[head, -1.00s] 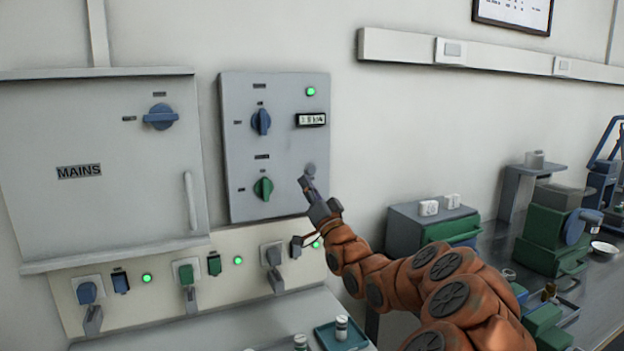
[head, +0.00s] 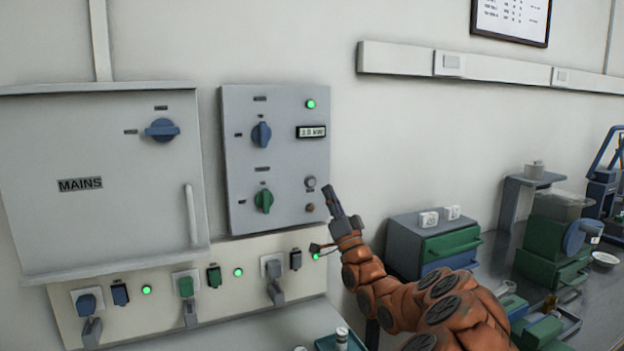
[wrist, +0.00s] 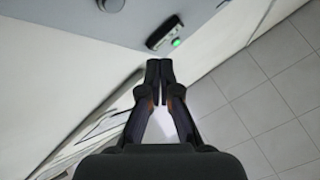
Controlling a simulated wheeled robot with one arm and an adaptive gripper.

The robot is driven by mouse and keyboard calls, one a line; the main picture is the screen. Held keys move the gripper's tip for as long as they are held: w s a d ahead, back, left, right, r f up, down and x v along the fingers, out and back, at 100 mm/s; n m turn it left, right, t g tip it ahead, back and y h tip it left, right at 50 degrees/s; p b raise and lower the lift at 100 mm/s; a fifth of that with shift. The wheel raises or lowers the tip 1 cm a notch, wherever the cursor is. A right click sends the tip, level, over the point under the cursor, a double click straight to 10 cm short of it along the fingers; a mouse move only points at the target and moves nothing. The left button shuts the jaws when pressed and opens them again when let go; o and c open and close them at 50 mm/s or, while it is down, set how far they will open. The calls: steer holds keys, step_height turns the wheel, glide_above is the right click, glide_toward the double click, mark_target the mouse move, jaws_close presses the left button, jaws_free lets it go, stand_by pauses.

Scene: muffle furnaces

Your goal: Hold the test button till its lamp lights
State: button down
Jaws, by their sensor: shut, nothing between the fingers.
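The grey control panel (head: 285,160) hangs on the wall right of the MAINS cabinet. Low on its right side are a round grey, ringed fitting (head: 310,182) and a smaller brown round one (head: 310,208) below it. I cannot tell for sure which is the test button and which its lamp; neither glows. A green lamp (head: 311,104) is lit at the panel's top right. My gripper (head: 328,190) is shut and empty, its tips at the panel's right edge, beside the grey fitting and seemingly not touching it. The shut fingertips (wrist: 158,65) also show in the wrist view.
The panel also carries a display (head: 311,132), a blue knob (head: 261,134) and a green knob (head: 264,201). Below runs a socket strip (head: 140,265) with plugs and lit green lamps. A bench with a green-drawered box (head: 450,243) stands right.

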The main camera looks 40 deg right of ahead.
mark_target(311, 182)
steer(key=w+d+p, duration=0.2)
steer(key=w+p, duration=0.1)
steer(key=w, duration=0.3)
steer(key=shift+w+y+p, duration=0.25)
steer(key=shift+y+p, duration=0.05)
steer(key=shift+p, duration=0.1)
steer(key=shift+w+d, duration=0.1)
steer(key=shift+w, duration=0.05)
stand_by(1.2)
steer(key=shift+w+d, duration=0.1)
steer(key=shift+w, duration=0.15)
steer(key=shift+w+d, duration=0.15)
steer(key=shift+w, duration=0.25)
stand_by(1.7)
steer(key=shift+s, duration=0.1)
stand_by(2.5)
steer(key=shift+s+a+b, duration=0.3)
steer(key=shift+s+b, duration=0.45)
steer(key=shift+b, duration=0.1)
steer(key=shift+s, duration=0.1)
